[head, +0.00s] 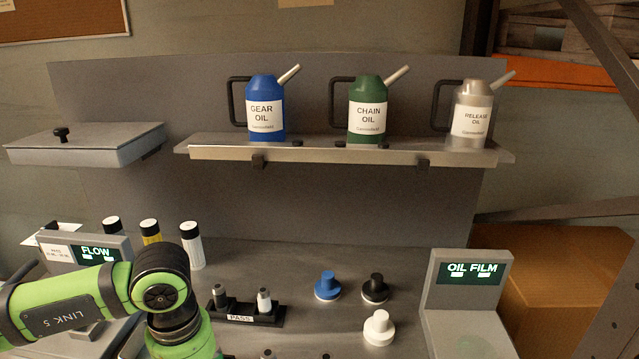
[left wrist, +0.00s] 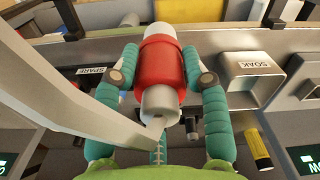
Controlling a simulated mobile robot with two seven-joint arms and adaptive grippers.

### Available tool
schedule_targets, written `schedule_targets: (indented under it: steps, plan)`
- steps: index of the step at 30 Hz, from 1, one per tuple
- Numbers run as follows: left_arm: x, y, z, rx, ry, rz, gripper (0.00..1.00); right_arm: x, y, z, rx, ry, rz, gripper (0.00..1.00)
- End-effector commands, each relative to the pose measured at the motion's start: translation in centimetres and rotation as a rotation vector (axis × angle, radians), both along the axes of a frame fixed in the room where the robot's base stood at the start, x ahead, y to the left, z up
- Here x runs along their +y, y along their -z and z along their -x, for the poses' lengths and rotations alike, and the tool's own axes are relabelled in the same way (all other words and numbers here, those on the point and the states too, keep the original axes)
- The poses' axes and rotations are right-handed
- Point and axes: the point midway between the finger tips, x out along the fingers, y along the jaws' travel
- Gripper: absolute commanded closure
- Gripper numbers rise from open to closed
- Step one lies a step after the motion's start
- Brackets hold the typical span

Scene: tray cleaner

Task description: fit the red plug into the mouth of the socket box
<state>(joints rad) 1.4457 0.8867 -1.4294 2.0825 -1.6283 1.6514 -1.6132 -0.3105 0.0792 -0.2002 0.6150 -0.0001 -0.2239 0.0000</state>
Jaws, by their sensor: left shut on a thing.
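In the left wrist view my left gripper (left wrist: 162,77) has its teal fingers on both sides of a red cylinder with pale grey ends, which looks like the red plug (left wrist: 162,68). It is shut on the red middle part. The red plug is not seen in the head view, where my green left arm covers the lower left and the gripper is out of sight. I cannot tell which thing is the socket box; a metal box labelled SOAK (left wrist: 250,75) stands right of the plug in the wrist view. My right gripper is not in view.
A pale bent bar (left wrist: 90,105) crosses close to the wrist camera. Blue (head: 265,108), green (head: 367,110) and steel (head: 472,112) oil cans stand on the shelf. Blue (head: 327,286), black (head: 375,288) and white (head: 379,327) knobs stand near the OIL FILM stand (head: 466,290).

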Motion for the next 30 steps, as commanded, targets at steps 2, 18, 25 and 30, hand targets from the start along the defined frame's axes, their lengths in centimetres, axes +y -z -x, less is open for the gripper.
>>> schedule_targets:
  steps: [2,18,25,30]
  plan:
    - [-0.1,0.4,0.5,0.002,0.129,0.002,1.00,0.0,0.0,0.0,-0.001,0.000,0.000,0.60]
    - [-0.3,1.1,1.4,0.010,0.343,0.009,1.00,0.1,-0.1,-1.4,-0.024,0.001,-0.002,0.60]
    - [-0.3,1.1,1.4,0.011,0.344,0.008,1.00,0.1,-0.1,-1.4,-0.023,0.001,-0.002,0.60]
    - [-0.3,1.1,1.4,0.010,0.341,0.008,1.00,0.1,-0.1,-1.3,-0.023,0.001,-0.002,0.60]
